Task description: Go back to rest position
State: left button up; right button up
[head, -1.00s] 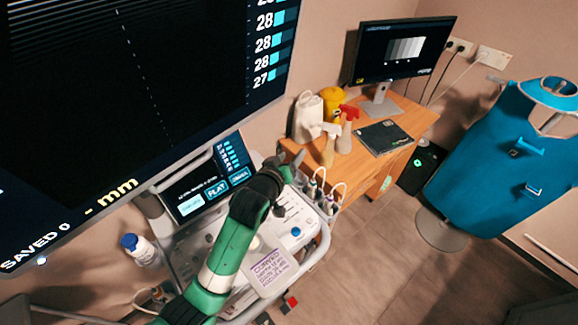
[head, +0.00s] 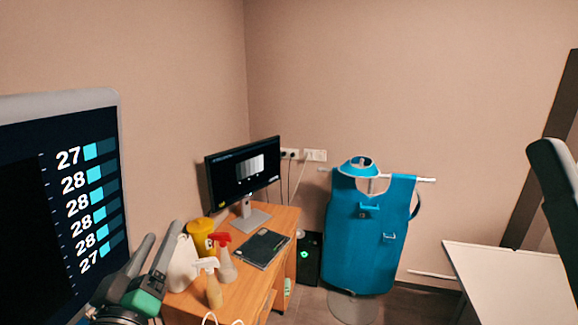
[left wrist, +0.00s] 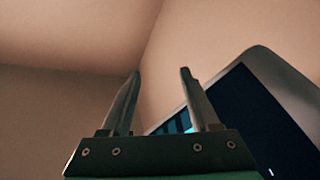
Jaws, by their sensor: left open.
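My left gripper (head: 160,250) is at the lower left of the head view, pointing up, with its two fingers apart and nothing between them. It is in front of the large screen's right edge and left of the wooden desk. My right gripper is in neither view.
The large screen (head: 105,115) stands at the left. The wooden desk (head: 284,218) holds a monitor (head: 240,170), spray bottles (head: 226,262), a yellow container (head: 201,232) and a dark tablet (head: 262,248). A blue apron (head: 365,240) hangs on a stand. A white table (head: 510,285) is at the right.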

pick_arm(q)
jog(key=s+d+r+m+t+h, duration=0.35)
jog(key=s+r+m+t, duration=0.35)
jog(key=s+r, duration=1.2)
notch_tip(320, 180, up, 26)
jog(key=w+p, duration=0.1)
jog(key=p, duration=2.4)
jog(key=shift+d+f+m+t, duration=0.2)
jog(key=shift+d+m+t, duration=0.1)
jog(key=shift+m, duration=0.1)
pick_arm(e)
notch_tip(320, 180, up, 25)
pick_arm(q)
jog(key=shift+a+h, duration=0.1)
jog(key=shift+h, duration=0.15)
